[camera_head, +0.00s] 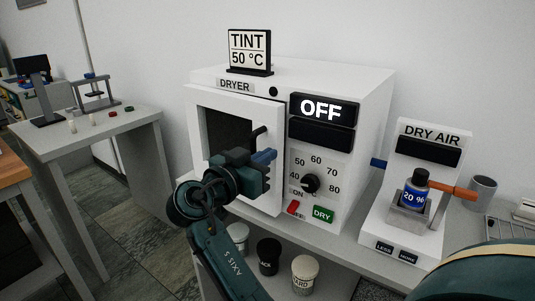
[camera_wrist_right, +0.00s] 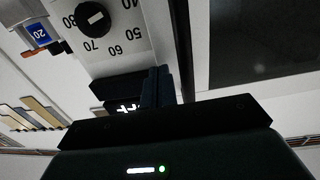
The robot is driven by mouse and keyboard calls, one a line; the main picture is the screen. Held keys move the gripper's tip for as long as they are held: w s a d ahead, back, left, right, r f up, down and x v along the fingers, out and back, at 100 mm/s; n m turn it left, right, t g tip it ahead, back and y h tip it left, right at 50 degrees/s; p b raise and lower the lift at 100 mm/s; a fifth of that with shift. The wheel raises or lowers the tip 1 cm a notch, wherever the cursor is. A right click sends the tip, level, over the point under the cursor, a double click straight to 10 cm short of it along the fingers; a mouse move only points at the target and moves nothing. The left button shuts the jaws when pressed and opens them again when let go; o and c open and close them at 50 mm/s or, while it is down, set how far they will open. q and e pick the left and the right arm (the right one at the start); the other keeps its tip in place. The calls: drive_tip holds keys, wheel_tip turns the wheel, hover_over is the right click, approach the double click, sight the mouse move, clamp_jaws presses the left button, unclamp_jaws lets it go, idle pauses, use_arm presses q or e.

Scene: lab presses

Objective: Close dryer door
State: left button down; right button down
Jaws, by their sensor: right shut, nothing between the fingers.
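The white dryer (camera_head: 350,85) stands on the bench with its display reading OFF. Its door (camera_head: 268,190) has a white frame, a dark window and a dark handle (camera_head: 260,133). The door sits at or close to the front; I cannot tell if it is fully shut. My right gripper (camera_head: 264,158) is shut and empty, in front of the door's right side just below the handle, hiding part of it. In the right wrist view, the shut fingers (camera_wrist_right: 158,86) point along the strip between the dial panel and the door (camera_wrist_right: 201,50). My left gripper is not in view.
A dry air unit (camera_head: 435,150) with a blue bottle (camera_head: 415,190) stands right of the dryer. A TINT 50 °C sign (camera_head: 249,48) stands on top. Several jars (camera_head: 305,275) sit below the bench. A side table (camera_head: 60,145) is at left.

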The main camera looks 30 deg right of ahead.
sight(279, 147)
drive_tip(key=shift+w+d, duration=0.1)
drive_tip(key=shift+d, duration=0.15)
idle(0.3)
drive_tip(key=shift+w+d+r+n+t+b, duration=0.1)
drive_tip(key=shift+d+n+t+b, duration=0.25)
drive_tip(key=shift+d, duration=0.3)
drive_tip(key=shift+w+d+r+n+t, duration=0.1)
drive_tip(key=shift+d+n+t, duration=0.05)
drive_tip(key=shift+d+t, duration=0.4)
drive_tip(key=shift+d, duration=0.1)
